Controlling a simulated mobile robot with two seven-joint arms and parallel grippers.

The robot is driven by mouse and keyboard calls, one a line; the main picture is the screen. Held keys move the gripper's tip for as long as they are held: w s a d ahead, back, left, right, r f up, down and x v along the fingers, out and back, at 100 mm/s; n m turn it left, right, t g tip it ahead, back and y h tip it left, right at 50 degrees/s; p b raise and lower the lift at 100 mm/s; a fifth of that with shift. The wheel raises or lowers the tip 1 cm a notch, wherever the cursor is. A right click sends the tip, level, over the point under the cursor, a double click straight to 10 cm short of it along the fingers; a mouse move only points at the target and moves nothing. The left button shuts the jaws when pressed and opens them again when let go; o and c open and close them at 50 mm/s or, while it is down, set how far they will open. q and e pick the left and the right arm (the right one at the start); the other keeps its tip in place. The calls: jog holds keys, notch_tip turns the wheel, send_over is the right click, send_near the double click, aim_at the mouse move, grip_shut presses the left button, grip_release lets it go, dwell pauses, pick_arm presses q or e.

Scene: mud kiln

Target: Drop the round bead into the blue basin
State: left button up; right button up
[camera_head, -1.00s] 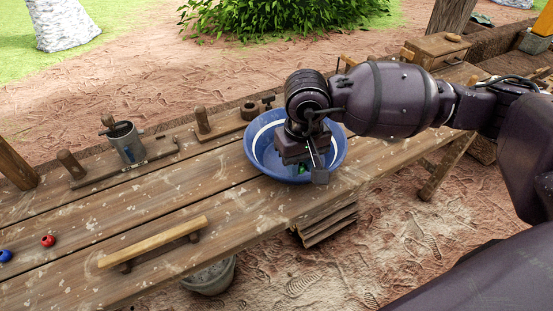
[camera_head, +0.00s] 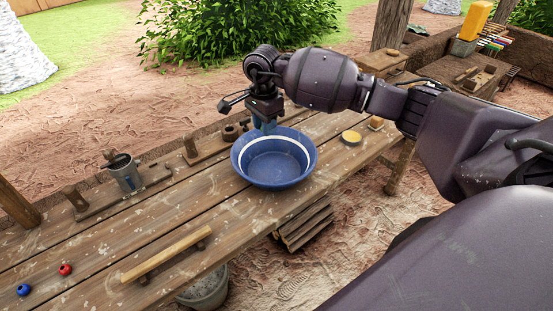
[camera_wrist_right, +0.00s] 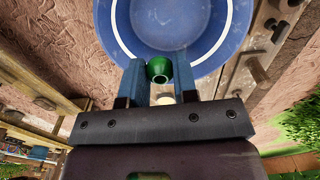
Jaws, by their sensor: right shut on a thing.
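The blue basin (camera_head: 283,180), with a white band inside, stands on the wooden bench in the head view and looks empty. My right gripper (camera_head: 265,126) is over the basin's back rim, fingers pointing down. In the right wrist view the gripper (camera_wrist_right: 159,66) is shut on a round green bead (camera_wrist_right: 158,69), held between the blue fingertips. The basin (camera_wrist_right: 165,22) shows beyond the fingertips there. The bead is hidden in the head view. A red bead (camera_head: 65,270) and a blue bead (camera_head: 24,289) lie on the bench at left. My left gripper is not in view.
A wooden bar (camera_head: 162,257) lies along the bench's front edge. A grey metal cup (camera_head: 125,174) and wooden pegs stand at the back left. A yellow-topped round tin (camera_head: 351,137) is right of the basin. A grey bucket (camera_head: 205,288) stands below.

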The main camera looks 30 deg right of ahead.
jog(key=w+d+m+p, duration=0.2)
jog(key=d+m, duration=0.4)
pick_arm(q)
jog(key=b, duration=0.1)
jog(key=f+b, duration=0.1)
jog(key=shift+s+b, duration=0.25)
jog(key=shift+b, duration=0.15)
pick_arm(e)
jog(key=f, duration=0.5)
jog(key=shift+s+a+f, duration=0.15)
jog(key=shift+s, duration=0.05)
jog(key=o, duration=1)
jog(key=shift+c, duration=0.2)
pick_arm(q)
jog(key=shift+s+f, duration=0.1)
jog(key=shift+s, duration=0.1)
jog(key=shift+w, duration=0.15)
pick_arm(e)
notch_tip(320, 180, up, 11)
jog(key=shift+f, duration=0.1)
